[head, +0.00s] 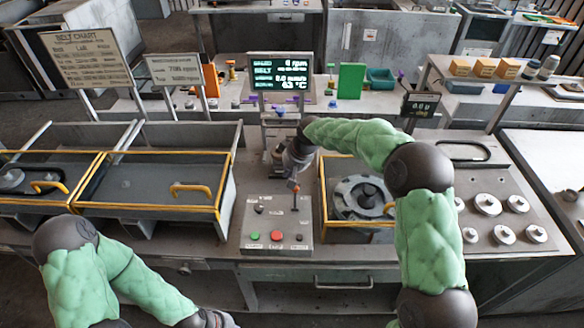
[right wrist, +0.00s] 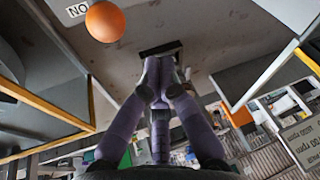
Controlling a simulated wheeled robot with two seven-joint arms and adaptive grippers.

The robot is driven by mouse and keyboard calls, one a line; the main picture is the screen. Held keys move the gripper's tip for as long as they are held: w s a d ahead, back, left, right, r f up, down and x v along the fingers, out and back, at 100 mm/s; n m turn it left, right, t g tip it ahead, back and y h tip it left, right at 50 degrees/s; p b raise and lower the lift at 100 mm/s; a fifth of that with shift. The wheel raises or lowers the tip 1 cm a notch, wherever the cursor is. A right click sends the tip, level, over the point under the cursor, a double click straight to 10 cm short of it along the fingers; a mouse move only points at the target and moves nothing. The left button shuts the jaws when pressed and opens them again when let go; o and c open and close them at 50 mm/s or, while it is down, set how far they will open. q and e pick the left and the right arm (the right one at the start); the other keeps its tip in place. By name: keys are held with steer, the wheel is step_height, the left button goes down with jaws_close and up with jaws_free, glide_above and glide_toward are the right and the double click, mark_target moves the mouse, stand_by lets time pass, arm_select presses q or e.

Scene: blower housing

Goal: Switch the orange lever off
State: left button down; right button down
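The orange lever's round knob (right wrist: 105,21) is large at the top left of the right wrist view, beside an upside-down ON label (right wrist: 77,10). In the head view the lever (head: 294,188) stands at the upper right of the grey control panel (head: 272,249). My right gripper (right wrist: 163,76) has its fingertips together, with nothing seen between them. The knob lies off to one side of the tips; I cannot tell whether they touch the lever. The lever's shaft is hidden in the wrist view. My left gripper (head: 216,319) is cut off at the bottom edge of the head view.
The panel also carries a green button (head: 254,236), a red button (head: 276,236) and a black knob (head: 258,208). Yellow-edged bins (head: 150,207) stand left, and a round blower part (head: 362,197) sits right. A lit display (head: 279,72) stands behind.

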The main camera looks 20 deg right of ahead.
mark_target(295, 198)
steer(key=shift+s+d+f+b, duration=0.1)
steer(key=shift+s+f+b, duration=0.15)
steer(key=shift+s, duration=0.5)
steer(key=shift+s+d+f+b, duration=0.15)
steer(key=shift+s+f, duration=0.1)
steer(key=shift+s, duration=0.45)
